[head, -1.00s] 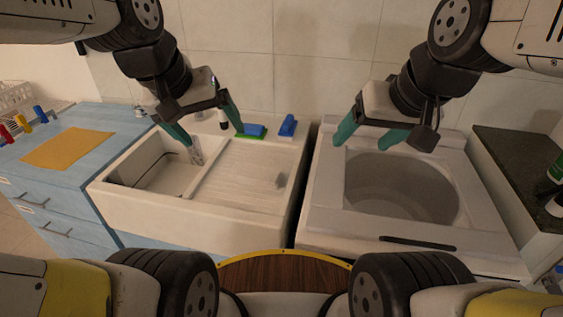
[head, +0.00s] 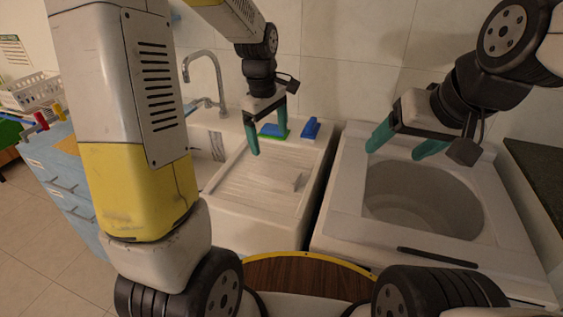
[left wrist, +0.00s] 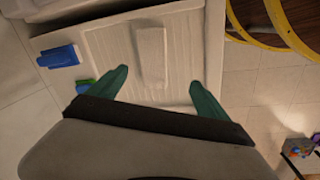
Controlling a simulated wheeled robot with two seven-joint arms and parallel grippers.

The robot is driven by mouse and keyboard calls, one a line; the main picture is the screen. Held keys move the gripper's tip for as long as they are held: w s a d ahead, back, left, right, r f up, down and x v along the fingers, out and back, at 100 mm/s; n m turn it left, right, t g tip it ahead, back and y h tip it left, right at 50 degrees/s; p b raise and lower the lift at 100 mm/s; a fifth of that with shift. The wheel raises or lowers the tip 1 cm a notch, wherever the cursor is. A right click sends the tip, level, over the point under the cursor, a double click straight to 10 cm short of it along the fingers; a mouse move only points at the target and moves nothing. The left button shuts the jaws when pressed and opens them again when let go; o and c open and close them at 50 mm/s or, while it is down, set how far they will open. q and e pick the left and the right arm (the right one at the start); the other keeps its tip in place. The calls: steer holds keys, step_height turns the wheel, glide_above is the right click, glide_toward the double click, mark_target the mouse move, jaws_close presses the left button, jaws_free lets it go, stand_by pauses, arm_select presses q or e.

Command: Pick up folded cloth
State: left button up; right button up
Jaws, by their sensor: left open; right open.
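A pale, flat rectangular piece that looks like the folded cloth (head: 281,176) lies on the ribbed drainboard of the white sink. It also shows in the left wrist view (left wrist: 152,56), just beyond my fingertips. My left gripper (head: 268,141) is open and empty above the back of the drainboard. In the left wrist view its two teal fingers (left wrist: 158,78) are spread apart, with the pale piece between and ahead of them. My right gripper (head: 396,153) is open and empty above the round basin of the white washer.
The sink's drainboard (head: 230,183) lies left of the washer (head: 340,215). A green-and-blue sponge (head: 273,131) and a blue item (head: 311,129) sit at its back edge. A tap (head: 207,85) stands behind the sink. My left arm hides much of the blue counter (head: 50,163).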

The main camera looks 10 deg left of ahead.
mark_target(275, 171)
arm_select(q)
steer(key=w+f+n, duration=0.1)
steer(key=f, duration=0.1)
steer(key=w+f+n, duration=0.1)
steer(key=f, duration=0.1)
steer(key=w+d+f+n+g, duration=0.1)
steer(key=f, duration=0.2)
steer(key=shift+w+y, duration=0.3)
steer(key=shift+w, duration=0.05)
step_height(275, 171, down, 8)
steer(key=shift+w+a+f, duration=0.1)
steer(key=shift+w+a, duration=0.05)
steer(key=c, duration=1.5)
